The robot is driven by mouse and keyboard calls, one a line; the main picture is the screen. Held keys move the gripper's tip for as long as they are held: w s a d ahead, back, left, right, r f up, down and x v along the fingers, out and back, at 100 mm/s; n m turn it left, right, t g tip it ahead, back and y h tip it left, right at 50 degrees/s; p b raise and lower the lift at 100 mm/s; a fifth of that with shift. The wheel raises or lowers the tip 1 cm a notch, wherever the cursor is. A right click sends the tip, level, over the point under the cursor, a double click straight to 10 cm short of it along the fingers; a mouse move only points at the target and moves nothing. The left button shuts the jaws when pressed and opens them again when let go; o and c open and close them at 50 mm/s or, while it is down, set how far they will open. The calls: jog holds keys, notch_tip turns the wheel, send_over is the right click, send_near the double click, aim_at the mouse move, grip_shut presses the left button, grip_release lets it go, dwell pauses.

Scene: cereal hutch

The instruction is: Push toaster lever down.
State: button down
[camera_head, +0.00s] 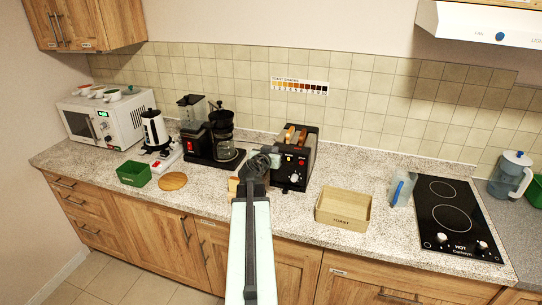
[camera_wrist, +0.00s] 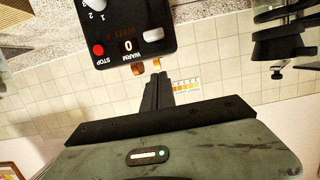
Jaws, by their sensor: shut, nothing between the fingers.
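The black toaster (camera_head: 311,151) stands on the counter near the back wall, with two browned slices (camera_head: 290,133) showing in its top slots. Its front panel has a knob (camera_head: 294,178). The wrist view shows this panel (camera_wrist: 112,28) upside down, with a red STOP button (camera_wrist: 98,49), a WARM display and a pale rounded tab (camera_wrist: 153,34) that looks like the lever. My gripper (camera_head: 271,150) is in front of the toaster's left side and hides part of the panel. In the wrist view my gripper (camera_wrist: 158,78) is shut and empty, its tips apart from the tab in the picture.
A black coffee maker (camera_head: 222,139) stands close left of the toaster. A wooden TOAST box (camera_head: 343,209) is on the counter to the right, before a blue-handled clear container (camera_head: 401,189) and a black cooktop (camera_head: 452,213). Counter between toaster and box is clear.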

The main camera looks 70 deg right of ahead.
jog(key=f+b, duration=0.1)
jog(key=d+f+b, duration=0.1)
jog(key=f+b, duration=0.1)
jog(key=d+f+b, duration=0.1)
jog(key=shift+w+d+f, duration=0.1)
jog(key=shift+w+f, duration=0.2)
jog(key=shift+f, duration=0.05)
notch_tip(320, 180, down, 7)
jog(key=b, duration=0.7)
jog(key=shift+r, duration=0.15)
jog(key=shift+s, duration=0.1)
